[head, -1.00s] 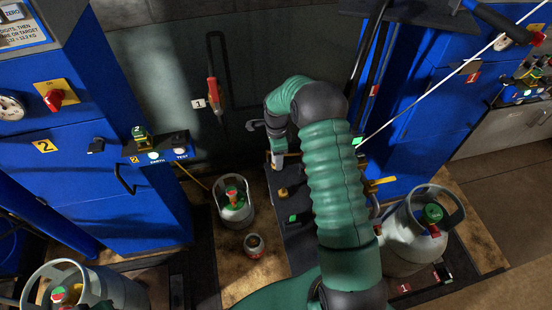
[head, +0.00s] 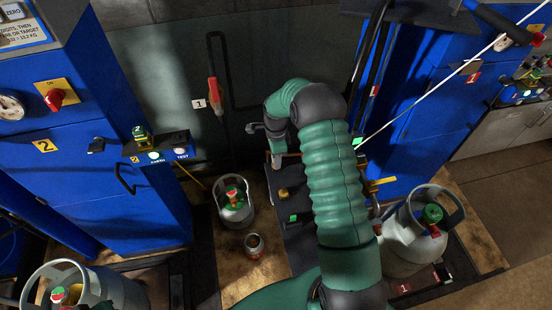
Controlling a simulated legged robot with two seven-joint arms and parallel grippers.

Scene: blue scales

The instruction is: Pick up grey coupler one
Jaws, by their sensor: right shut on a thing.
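My right arm, green and black, comes in from the bottom and bends down at its wrist. Its gripper (head: 276,158) is small and partly hidden under the wrist, over the far end of a dark bench top. It is shut on a small grey piece, which looks like the grey coupler; the fingers cover most of it and its outline is hard to tell. My left gripper is not in view.
A grey gas cylinder (head: 235,203) and a small can (head: 254,245) stand left of the dark bench (head: 295,235). A larger cylinder (head: 405,245) stands right of my arm. Blue scale cabinets (head: 95,175) flank both sides.

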